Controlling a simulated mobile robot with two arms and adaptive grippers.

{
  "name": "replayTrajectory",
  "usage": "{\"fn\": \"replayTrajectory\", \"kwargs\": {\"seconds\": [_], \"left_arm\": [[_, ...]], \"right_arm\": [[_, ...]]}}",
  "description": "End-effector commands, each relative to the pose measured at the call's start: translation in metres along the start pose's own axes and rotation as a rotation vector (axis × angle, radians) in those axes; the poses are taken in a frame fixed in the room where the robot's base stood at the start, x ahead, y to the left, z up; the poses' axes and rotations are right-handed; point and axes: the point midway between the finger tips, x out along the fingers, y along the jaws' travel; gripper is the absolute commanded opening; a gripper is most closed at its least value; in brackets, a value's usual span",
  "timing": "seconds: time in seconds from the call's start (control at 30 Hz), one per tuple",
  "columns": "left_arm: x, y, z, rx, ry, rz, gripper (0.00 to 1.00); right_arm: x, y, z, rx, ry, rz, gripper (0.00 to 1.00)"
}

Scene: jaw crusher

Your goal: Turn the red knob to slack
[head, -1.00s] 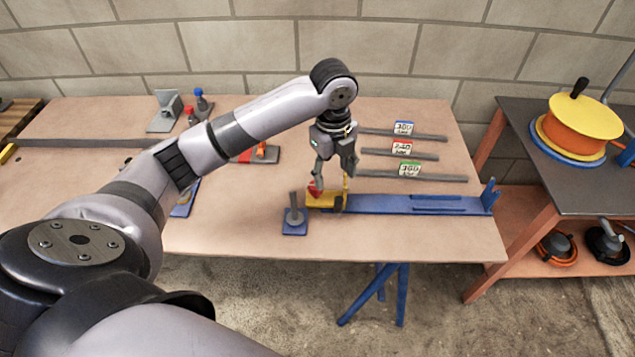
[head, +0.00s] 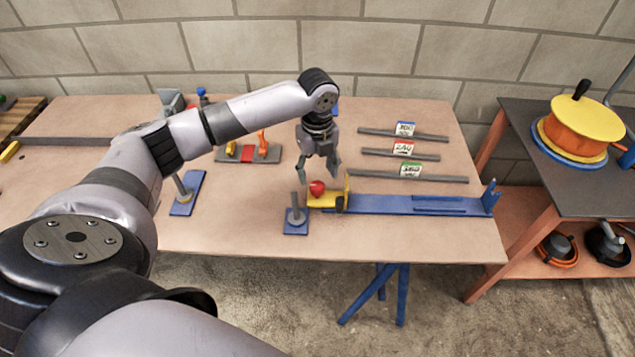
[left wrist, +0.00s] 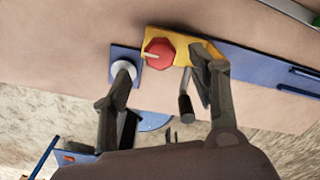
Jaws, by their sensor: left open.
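The red knob (head: 317,188) sits on a yellow block (head: 326,200) at the left end of a blue rail (head: 415,204) on the table. In the left wrist view the red knob (left wrist: 158,50) looks many-sided and has a pale mark toward its left side. The yellow block also shows there (left wrist: 183,50). My left gripper (head: 321,174) is open and empty. It points down over the knob and just behind it, apparently clear of it. In the left wrist view its fingers (left wrist: 163,68) stand apart, with the knob in the gap between them. My right gripper is out of view.
A blue-based grey post (head: 296,216) stands just left of the yellow block. Several grey bars with labels (head: 403,134) lie behind the rail. A board with coloured clamps (head: 248,154) lies at the back left. The front right of the table is clear.

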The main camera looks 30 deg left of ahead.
Motion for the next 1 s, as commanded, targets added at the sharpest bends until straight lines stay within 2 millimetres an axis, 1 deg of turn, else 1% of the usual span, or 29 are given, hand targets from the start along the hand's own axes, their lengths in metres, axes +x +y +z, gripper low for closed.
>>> {"fn": "replayTrajectory", "kwargs": {"seconds": [0.03,0.13,0.2,0.33,0.47,0.7,1.0], "left_arm": [[0.011,0.001,0.000,-0.002,0.002,0.003,0.55],[0.028,0.001,0.000,-0.001,0.002,0.003,0.55],[0.038,0.000,0.000,0.000,0.001,0.002,0.55],[0.049,0.000,0.000,0.000,0.001,0.000,0.55],[0.053,0.000,0.000,0.000,0.000,0.000,0.55],[0.054,0.000,0.000,0.000,0.000,0.000,0.54],[0.053,0.000,0.000,0.000,0.000,0.000,0.34]], "right_arm": [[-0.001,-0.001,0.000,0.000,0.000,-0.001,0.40],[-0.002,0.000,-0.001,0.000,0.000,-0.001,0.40],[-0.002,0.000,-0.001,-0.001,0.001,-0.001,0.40],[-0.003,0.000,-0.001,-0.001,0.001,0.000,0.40],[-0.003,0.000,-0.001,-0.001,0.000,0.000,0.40],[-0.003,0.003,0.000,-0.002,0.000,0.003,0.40],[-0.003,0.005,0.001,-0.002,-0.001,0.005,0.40]]}}
